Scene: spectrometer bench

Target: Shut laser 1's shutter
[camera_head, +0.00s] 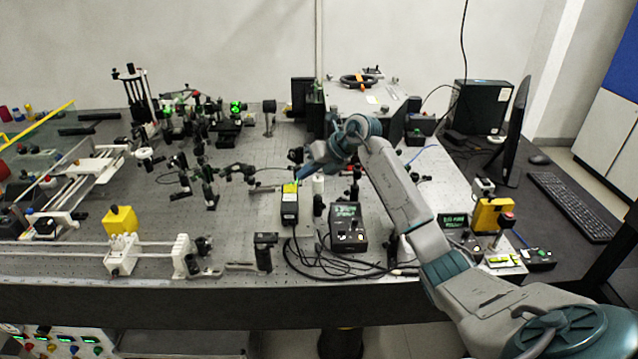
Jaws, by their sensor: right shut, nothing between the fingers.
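My right arm reaches in from the lower right over the optical bench. My right gripper (305,172) is shut and empty, pointing left and down above the middle of the bench. Just below it stands a small black box with a yellow-green top (290,203), with a cable at its base. Gripper and box look close in the picture; I cannot tell whether they touch. I cannot make out a label naming laser 1, nor tell its shutter's state. My left gripper is not in view.
A black controller with a lit display (347,228) stands right of the box, with loose cables in front. Mounted optics (210,185) crowd the left-centre. A large grey housing (330,95) stands behind my wrist. A yellow block (120,220) sits at left. A monitor (517,130) and keyboard (570,205) are at right.

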